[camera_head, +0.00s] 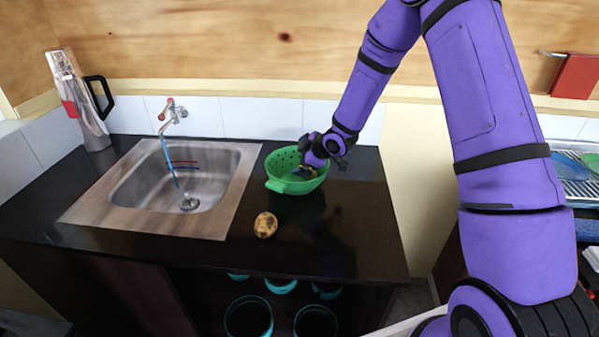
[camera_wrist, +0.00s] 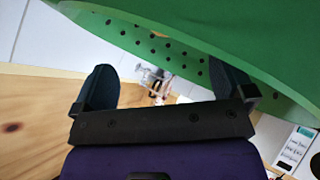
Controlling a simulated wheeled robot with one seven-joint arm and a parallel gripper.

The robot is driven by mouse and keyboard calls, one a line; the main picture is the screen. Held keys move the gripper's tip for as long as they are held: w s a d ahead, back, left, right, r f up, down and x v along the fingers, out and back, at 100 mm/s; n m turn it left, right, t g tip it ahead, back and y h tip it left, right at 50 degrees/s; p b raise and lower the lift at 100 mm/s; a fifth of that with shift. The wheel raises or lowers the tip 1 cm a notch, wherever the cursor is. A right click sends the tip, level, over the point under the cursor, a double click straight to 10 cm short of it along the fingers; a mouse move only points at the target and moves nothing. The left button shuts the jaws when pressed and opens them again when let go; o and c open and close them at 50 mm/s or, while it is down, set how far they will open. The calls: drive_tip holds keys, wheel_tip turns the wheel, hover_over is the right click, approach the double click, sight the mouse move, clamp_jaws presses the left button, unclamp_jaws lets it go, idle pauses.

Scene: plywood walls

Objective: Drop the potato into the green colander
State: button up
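The potato (camera_head: 265,225), brown and mottled, lies on the dark counter in front of the colander. The green colander (camera_head: 279,186), with holes in its wall, stands on the counter right of the sink. My gripper (camera_head: 304,168) is at the colander's right side, with its end over or inside the bowl. In the wrist view my gripper (camera_wrist: 163,74) has its two dark fingers spread wide, with no potato between them. The colander's wall (camera_wrist: 190,55) crosses the top of that view, close to the fingers; whether they touch it I cannot tell.
A metal sink (camera_head: 165,190) with a tap (camera_head: 170,112) is set in the counter at left. A silver jug (camera_head: 82,105) stands at the back left corner. Teal-rimmed pots (camera_head: 249,318) sit below the counter. The counter right of the potato is clear.

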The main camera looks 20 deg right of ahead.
drive_tip(key=v, duration=1)
drive_tip(key=shift+s+d+r, duration=0.1)
drive_tip(key=shift+s+r, duration=0.15)
drive_tip(key=shift+r, duration=0.1)
drive_tip(key=shift+d+r, duration=0.15)
drive_tip(key=shift+r, duration=0.2)
drive_tip(key=s+d+r+m+h, duration=0.2)
drive_tip(key=s+r+m+h, duration=0.15)
drive_tip(key=s+r, duration=0.45)
drive_tip(key=s+d+r+m+h, duration=0.3)
drive_tip(key=s+r+m, duration=0.2)
drive_tip(key=r, duration=0.5)
drive_tip(key=s+a+r+m+g+y, duration=0.1)
drive_tip(key=s+r+m, duration=0.1)
drive_tip(key=s, duration=0.9)
drive_tip(key=s+a+r+m+g, duration=0.1)
drive_tip(key=s+r+m+g, duration=0.1)
drive_tip(key=s, duration=0.9)
drive_tip(key=shift+s+a+r+m+y, duration=0.25)
drive_tip(key=shift+a+r+m+y, duration=0.15)
drive_tip(key=shift+r+m, duration=0.55)
